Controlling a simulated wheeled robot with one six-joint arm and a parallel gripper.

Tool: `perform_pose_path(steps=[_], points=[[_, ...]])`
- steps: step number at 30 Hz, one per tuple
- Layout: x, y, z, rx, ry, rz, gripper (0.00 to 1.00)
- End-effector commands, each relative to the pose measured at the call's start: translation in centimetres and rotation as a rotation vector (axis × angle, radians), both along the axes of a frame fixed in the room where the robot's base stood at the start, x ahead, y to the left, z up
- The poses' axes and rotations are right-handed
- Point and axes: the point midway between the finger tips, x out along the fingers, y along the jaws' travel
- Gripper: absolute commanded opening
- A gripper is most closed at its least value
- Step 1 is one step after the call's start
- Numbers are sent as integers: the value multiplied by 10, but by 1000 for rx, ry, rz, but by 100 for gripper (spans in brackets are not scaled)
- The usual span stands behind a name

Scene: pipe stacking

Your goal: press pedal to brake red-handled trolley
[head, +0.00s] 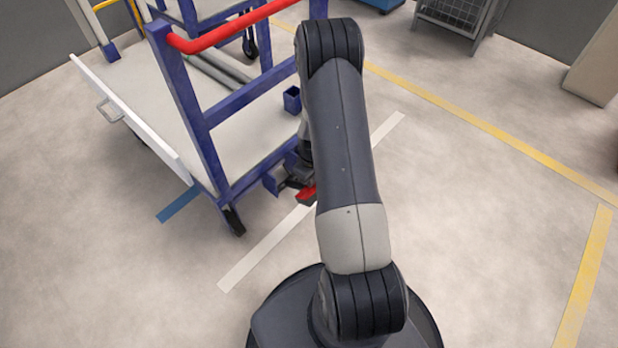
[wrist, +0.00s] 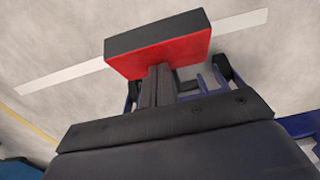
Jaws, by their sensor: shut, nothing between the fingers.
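The red-handled trolley stands at the left in the head view, with a blue frame, a pale deck and a red handle (head: 232,27). Its red pedal (head: 306,195) shows low beside the trolley's near corner, partly hidden by my arm. In the wrist view the pedal (wrist: 165,55) is a red block with a dark edge. My gripper (wrist: 160,72) is shut and empty, its fingertips at the pedal's red face. I cannot tell whether they touch it. In the head view my gripper (head: 291,183) is mostly hidden behind my arm.
A white floor line (head: 255,262) runs under the pedal area. A blue floor mark (head: 178,204) lies by the trolley. Another trolley with a yellow handle (head: 105,4) and a grey wire cage (head: 455,14) stand behind. The floor at right is clear, with yellow lines (head: 480,126).

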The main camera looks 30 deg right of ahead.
Motion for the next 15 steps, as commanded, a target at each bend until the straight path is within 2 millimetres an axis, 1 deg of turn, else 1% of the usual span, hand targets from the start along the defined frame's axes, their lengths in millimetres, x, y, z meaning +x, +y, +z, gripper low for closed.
perform_pose_path(steps=[1, 5, 15], points=[[-4, -1, -7, 1, 4, -2, 0], [-14, -5, -19, 2, 4, -3, 0], [-38, -13, -61, 2, 4, -2, 0]])
